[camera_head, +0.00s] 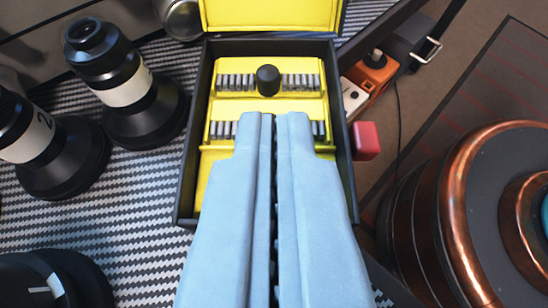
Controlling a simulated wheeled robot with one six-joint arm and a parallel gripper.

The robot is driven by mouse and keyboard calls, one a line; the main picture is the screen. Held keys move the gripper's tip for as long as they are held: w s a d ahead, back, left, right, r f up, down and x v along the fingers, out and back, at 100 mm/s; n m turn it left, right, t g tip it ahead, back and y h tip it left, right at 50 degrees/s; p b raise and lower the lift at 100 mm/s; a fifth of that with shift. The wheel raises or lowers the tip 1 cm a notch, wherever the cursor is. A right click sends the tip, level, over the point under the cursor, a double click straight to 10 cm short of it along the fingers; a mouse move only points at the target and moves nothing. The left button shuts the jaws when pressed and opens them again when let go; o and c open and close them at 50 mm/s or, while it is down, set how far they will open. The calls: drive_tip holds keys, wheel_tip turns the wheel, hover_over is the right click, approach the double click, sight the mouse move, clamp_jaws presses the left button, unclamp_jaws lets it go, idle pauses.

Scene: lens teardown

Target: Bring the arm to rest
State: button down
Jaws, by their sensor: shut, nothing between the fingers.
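My gripper (274,122) is pale blue and reaches up from the bottom middle of the view. Its two fingers lie side by side with only a thin dark seam between them, and they hold nothing. The fingertips are over the lower part of an open black case (193,150) with a yellow inside. I cannot tell how high above the case they are. The fingers hide the lower middle of the case.
The case holds rows of small grey bits (235,82) and a black knob (268,80). Black lens parts (125,80) stand at left on a striped cloth (150,220). A large copper-ringed lens (455,215) stands at right. A red block (366,140) is beside the case.

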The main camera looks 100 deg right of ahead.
drive_tip(key=shift+a+r, duration=0.2)
drive_tip(key=shift+a, duration=0.5)
drive_tip(key=s+a+r+n+t+y, duration=0.2)
drive_tip(key=s+r+n+t+y, duration=0.4)
drive_tip(key=s+r+n+t, duration=0.3)
drive_tip(key=s+a+r+n+t+y, duration=0.2)
drive_tip(key=s+r+n+t+y, duration=0.4)
drive_tip(key=s+r, duration=1.1)
drive_tip(key=s+n+t, duration=0.1)
drive_tip(key=n+t, duration=0.3)
drive_tip(key=shift+a+r+y, duration=0.3)
drive_tip(key=shift+a, duration=0.1)
drive_tip(key=shift+s, duration=0.1)
